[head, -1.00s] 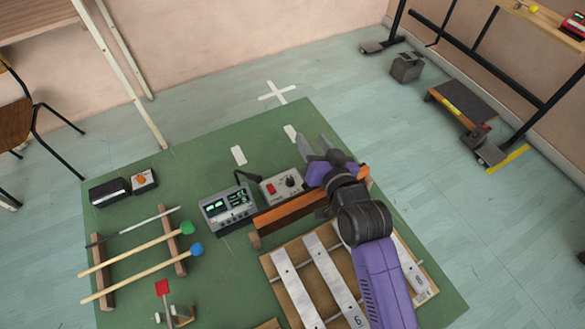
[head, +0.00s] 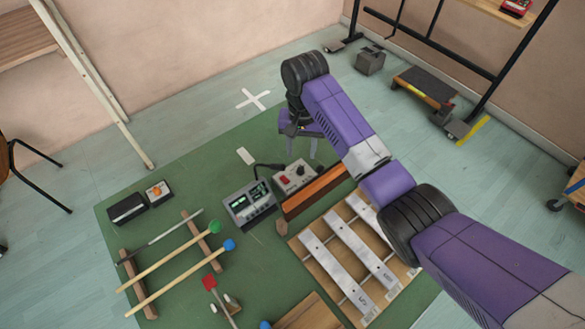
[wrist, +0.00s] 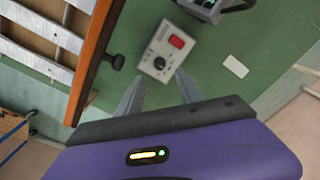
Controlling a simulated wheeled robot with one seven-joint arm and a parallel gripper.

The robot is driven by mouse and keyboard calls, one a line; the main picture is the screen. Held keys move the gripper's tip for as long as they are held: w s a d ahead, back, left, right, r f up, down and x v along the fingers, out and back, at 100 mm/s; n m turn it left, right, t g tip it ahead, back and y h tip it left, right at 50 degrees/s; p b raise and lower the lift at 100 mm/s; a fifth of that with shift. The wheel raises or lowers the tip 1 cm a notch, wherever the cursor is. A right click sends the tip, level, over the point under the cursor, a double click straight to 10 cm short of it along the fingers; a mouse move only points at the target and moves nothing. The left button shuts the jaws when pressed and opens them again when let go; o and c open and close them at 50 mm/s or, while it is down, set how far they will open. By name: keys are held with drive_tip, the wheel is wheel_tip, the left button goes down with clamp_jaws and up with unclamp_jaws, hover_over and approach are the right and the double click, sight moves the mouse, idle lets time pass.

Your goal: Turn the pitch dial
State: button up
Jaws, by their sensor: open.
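A small grey control box (head: 289,184) stands on the green mat, with a black dial (head: 300,170) and a red switch (head: 285,181) on its top. In the wrist view the box (wrist: 150,49) is ahead of the fingers, and the dial (wrist: 159,63) is at its near end, between the lines of the two fingertips. My gripper (head: 302,152) points down behind the box in the head view. In the wrist view my gripper (wrist: 161,75) is open and empty, with the dial just beyond the tips. I see no contact. Any pitch label is too small to read.
A grey unit with a lit display (head: 250,203) stands left of the box. Beaters (head: 185,257) lie on a rack at left. Green mat (head: 200,182) is clear behind the unit.

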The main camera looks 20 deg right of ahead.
sight(301, 168)
drive_tip(key=shift+f, duration=3.85)
clamp_jaws()
